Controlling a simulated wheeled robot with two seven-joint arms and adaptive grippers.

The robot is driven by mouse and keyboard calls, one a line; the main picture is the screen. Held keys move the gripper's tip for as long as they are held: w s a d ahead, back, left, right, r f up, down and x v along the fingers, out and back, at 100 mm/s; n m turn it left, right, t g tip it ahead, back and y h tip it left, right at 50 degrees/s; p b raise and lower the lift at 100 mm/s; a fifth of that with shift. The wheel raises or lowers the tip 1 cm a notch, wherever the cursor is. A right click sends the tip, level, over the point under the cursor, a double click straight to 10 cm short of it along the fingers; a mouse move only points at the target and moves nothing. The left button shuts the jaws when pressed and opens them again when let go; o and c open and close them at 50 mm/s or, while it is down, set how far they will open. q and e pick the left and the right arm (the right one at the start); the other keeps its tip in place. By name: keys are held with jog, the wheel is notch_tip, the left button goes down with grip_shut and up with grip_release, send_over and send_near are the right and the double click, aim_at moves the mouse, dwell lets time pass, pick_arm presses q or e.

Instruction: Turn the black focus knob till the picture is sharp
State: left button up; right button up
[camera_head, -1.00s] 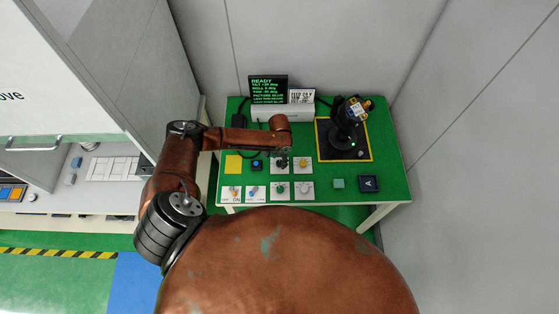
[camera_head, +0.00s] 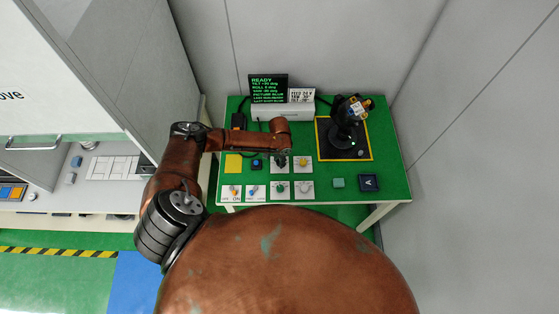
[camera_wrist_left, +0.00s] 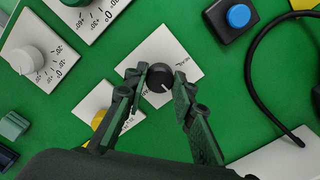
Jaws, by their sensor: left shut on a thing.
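The black focus knob (camera_wrist_left: 160,79) sits on a white plate (camera_wrist_left: 181,53) in the left wrist view, its pale pointer mark toward the lower right. My left gripper (camera_wrist_left: 158,73) straddles it from above and is shut on it, one finger on each side. In the head view the left gripper (camera_head: 282,155) is at the knob, which is mostly hidden. The dark screen (camera_head: 268,88) shows green text starting with READY and a line that seems to name picture blur.
A gimbal camera (camera_head: 350,110) stands on a black, yellow-edged base at the right. A yellow knob (camera_head: 303,162), green knob (camera_head: 281,188), white knob (camera_head: 304,187) and blue button (camera_head: 256,164) sit close around the gripper. A black cable (camera_wrist_left: 257,80) loops nearby.

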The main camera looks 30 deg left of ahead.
pick_arm(q)
grip_shut()
jog(key=shift+r+n+p, duration=0.15)
jog(key=shift+n+p, duration=0.45)
jog(key=shift+p, duration=0.1)
jog(key=n+p, duration=0.2)
jog(key=shift+n, duration=0.3)
jog(key=shift+n+p, duration=1)
jog(key=o, duration=1)
grip_release()
